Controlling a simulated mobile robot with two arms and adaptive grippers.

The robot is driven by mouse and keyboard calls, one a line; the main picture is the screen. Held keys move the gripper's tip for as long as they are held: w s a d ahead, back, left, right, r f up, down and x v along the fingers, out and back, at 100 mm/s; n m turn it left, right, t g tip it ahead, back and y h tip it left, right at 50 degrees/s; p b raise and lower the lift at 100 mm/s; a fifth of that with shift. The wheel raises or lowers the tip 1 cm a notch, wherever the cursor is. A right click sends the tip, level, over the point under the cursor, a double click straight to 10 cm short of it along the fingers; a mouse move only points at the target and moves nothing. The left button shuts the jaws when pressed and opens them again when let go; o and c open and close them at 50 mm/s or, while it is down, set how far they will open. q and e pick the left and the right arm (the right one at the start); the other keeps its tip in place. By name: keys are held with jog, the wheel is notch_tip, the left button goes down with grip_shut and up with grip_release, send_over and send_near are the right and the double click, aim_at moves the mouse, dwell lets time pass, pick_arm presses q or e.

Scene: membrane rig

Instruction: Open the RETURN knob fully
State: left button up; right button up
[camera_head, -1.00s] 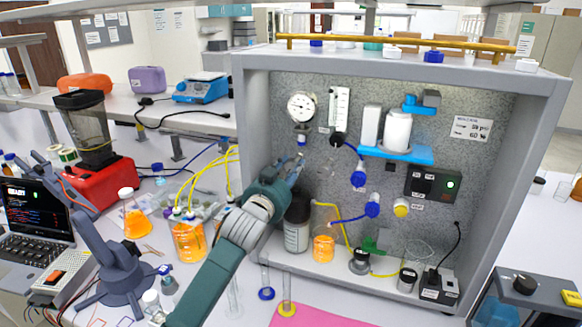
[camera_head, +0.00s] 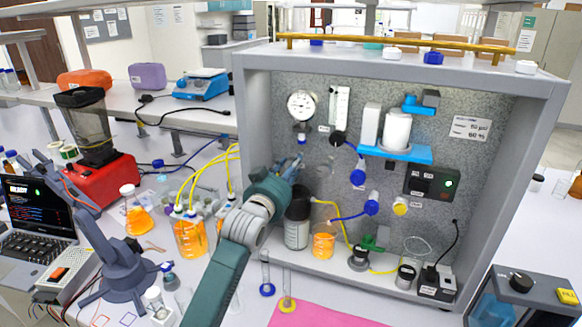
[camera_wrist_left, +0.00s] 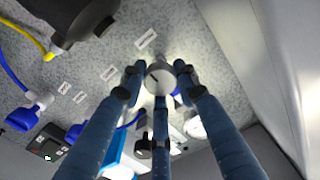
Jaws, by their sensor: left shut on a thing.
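A round silver-grey knob (camera_wrist_left: 159,77) with a dark slot across its face is on the speckled back panel in the left wrist view. Its label cannot be read, so I cannot tell by text that it is the RETURN knob. My left gripper (camera_head: 297,163) reaches in at the left side of the box, below the gauge. In the left wrist view its blue fingers (camera_wrist_left: 160,88) are closed around the knob's edge. In the head view the knob is hidden behind the fingers. My right gripper is not in view.
The grey box (camera_head: 241,130) has a side wall close to my left arm. A pressure gauge (camera_head: 301,105) and a flow tube (camera_head: 340,105) are above. Blue valve knobs (camera_head: 358,177) and an orange beaker (camera_head: 323,246) are to the right.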

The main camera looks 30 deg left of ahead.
pick_arm(q)
jog(key=shift+f, duration=0.45)
jog(key=o, duration=1.1)
jog(key=shift+o, duration=0.4)
jog(key=shift+r, duration=0.15)
jog(key=shift+s, duration=0.1)
jog(key=v, duration=1.2)
jog(key=shift+a, duration=0.1)
